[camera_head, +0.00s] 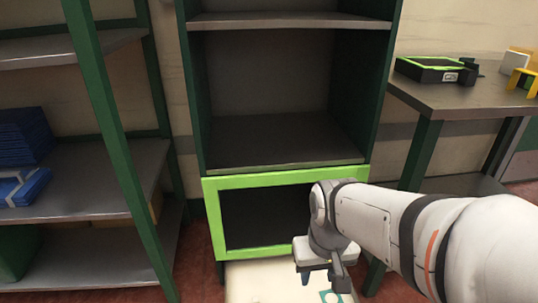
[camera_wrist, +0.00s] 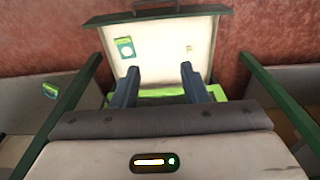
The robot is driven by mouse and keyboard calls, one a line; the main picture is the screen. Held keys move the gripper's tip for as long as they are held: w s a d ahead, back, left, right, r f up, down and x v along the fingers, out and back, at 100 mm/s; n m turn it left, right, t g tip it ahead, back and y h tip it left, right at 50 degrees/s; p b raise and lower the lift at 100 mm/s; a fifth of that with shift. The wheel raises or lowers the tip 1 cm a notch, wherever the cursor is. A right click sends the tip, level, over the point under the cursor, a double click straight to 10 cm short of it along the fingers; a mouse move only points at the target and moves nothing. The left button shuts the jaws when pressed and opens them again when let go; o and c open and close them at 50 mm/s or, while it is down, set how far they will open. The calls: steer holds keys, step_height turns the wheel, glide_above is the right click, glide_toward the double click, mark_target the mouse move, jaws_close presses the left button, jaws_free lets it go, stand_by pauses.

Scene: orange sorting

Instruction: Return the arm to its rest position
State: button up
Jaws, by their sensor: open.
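My gripper (camera_head: 323,279) is at the lower middle of the head view, in front of the bright green frame of the cabinet's lower compartment. In the wrist view its two dark fingers (camera_wrist: 158,70) are spread apart with nothing held between them. Beyond them is a cream panel (camera_wrist: 165,48) with a dark handle edge and a green-and-white label (camera_wrist: 125,48). The panel also shows below the green frame in the head view (camera_head: 260,280). My arm reaches in from the right and hides part of the frame and panel.
The cabinet (camera_head: 280,145) has empty upper shelves and an open, dark lower compartment framed in green (camera_head: 212,218). A shelf rack (camera_head: 80,190) with blue items (camera_head: 25,135) stands at left. A table (camera_head: 470,97) at right holds a black-and-green case (camera_head: 430,69). Reddish floor shows around.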

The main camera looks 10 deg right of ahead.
step_height(320, 180, up, 41)
steer(key=t+p, duration=0.1)
steer(key=p, duration=3.5)
steer(key=shift+s+d+f+t, duration=0.15)
steer(key=shift+s+f+t, duration=0.05)
steer(key=shift+t, duration=0.1)
